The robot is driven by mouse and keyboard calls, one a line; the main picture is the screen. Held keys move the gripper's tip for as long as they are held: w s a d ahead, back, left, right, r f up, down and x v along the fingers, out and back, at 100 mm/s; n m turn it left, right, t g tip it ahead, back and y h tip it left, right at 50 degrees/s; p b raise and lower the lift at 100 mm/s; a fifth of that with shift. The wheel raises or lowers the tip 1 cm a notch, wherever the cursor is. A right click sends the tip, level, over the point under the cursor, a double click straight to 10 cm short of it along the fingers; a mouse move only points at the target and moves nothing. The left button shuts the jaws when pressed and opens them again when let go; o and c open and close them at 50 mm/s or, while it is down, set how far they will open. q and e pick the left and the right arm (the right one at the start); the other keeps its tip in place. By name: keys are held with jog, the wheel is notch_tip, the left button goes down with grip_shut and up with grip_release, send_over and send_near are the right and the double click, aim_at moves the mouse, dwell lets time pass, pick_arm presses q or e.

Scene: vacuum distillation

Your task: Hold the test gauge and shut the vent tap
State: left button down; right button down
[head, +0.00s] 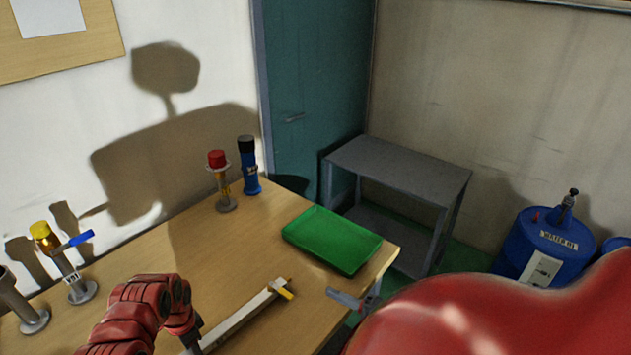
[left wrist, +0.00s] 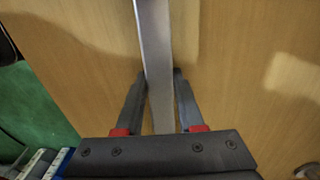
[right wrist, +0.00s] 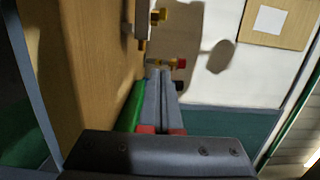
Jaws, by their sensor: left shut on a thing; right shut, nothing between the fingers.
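My left gripper (left wrist: 161,80) is shut on a long grey bar (left wrist: 154,30) above the table. In the head view the bar (head: 240,318) has a yellow piece at its far end. I cannot tell whether it is the test gauge. A yellow-capped metal post (head: 70,272) with a blue lever and a small tag stands at the left; the lever points right. I cannot tell whether this is the vent tap. My right gripper (head: 345,298) is shut and empty by the table's right edge, on the near side of the green tray; it also shows in the right wrist view (right wrist: 160,75).
The green tray (head: 355,266) lies near the table's right end. A red-capped post (head: 226,203) and a blue cylinder with a black top (head: 250,182) stand at the back. Another metal post (head: 28,310) is at the far left. A grey shelf (head: 410,165) and blue drum (head: 548,243) are beyond the table.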

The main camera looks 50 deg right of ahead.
jog(key=shift+s+d, duration=0.25)
jog(key=shift+s, duration=0.8)
pick_arm(q)
jog(key=shift+c, duration=2.2)
grip_release()
notch_tip(320, 180, up, 12)
